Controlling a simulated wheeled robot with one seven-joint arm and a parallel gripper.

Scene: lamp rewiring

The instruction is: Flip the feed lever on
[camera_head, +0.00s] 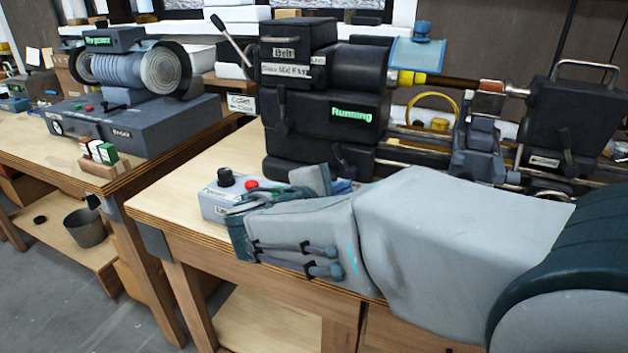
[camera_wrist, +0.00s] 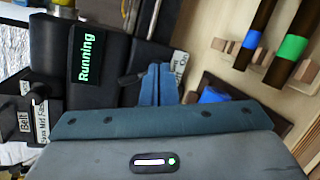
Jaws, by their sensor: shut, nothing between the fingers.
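The dark lathe (camera_head: 325,125) stands on the bench with a green "Running" display (camera_head: 351,114). A small black lever (camera_head: 347,158) on its lower front, likely the feed lever, shows just above my gripper. In the wrist view this lever (camera_wrist: 131,79) lies just left of my fingertips; I cannot tell whether they touch. A white label (camera_wrist: 180,66) to the right of the fingertips is partly hidden, with "On" faintly readable. My gripper (camera_wrist: 158,75) is shut and empty in front of the lathe. In the head view its blue fingers (camera_head: 318,180) are partly hidden by my arm.
A grey control box (camera_head: 216,200) with a black knob and red button stands left of my gripper. Another black lever (camera_head: 283,112) hangs on the lathe front. A buffing machine (camera_head: 130,85) stands on the left bench. The wrist view shows coloured-banded rods (camera_wrist: 285,50) on a wooden rack.

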